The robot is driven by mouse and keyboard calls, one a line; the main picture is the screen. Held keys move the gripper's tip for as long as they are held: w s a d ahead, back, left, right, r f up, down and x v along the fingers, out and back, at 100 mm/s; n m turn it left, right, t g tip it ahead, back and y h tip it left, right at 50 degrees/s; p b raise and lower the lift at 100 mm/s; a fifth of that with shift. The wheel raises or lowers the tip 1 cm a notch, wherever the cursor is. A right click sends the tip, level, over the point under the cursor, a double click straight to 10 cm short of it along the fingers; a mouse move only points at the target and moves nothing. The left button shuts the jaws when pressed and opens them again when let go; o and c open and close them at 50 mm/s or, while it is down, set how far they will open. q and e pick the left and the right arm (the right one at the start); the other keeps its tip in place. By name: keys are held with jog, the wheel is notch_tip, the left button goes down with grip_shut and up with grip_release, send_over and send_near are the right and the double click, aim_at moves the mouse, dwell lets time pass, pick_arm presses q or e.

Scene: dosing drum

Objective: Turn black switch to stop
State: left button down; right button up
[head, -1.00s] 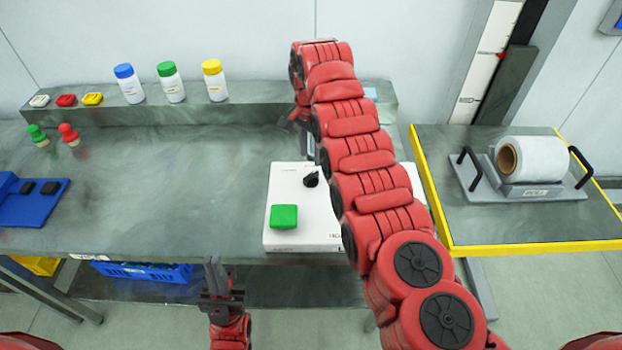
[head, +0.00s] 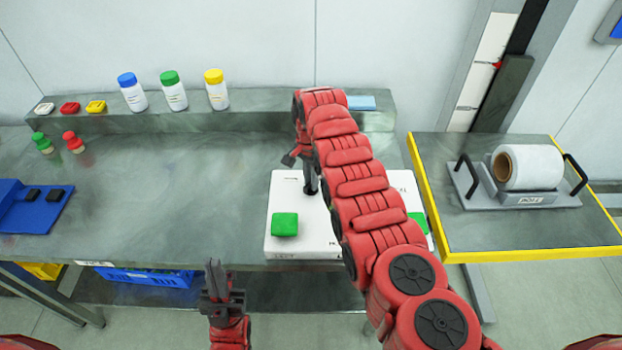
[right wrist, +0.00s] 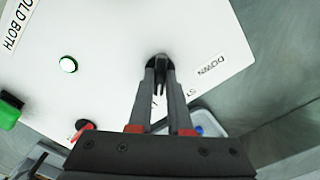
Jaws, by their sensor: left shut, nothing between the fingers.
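The black switch (right wrist: 160,58) is a small dark knob on the white panel (right wrist: 105,40). In the right wrist view my right gripper (right wrist: 160,70) has its fingertips on either side of the switch, touching or very near it; whether they press on it I cannot tell. Labels reading "DOWN" and "ST", partly hidden, lie beside it. In the head view the white panel (head: 290,185) is on the bench, and my right arm covers much of it. My left gripper (head: 214,270) is shut and empty in front of the bench edge.
A green button (head: 285,224) sits at the panel's left, another (head: 418,220) at its right. A lit green lamp (right wrist: 68,65) shows on the panel. Bottles (head: 173,90) stand on the back ledge. A yellow-edged table (head: 520,225) with a roll is at right. The bench's middle is clear.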

grip_shut()
jog(key=n+b, duration=0.3)
jog(key=shift+w+f, duration=0.1)
jog(key=shift+f, duration=0.15)
jog(key=n+b, duration=0.3)
jog(key=shift+r+n+b, duration=0.15)
jog(key=shift+n+b, duration=0.85)
jog(key=shift+n, duration=0.3)
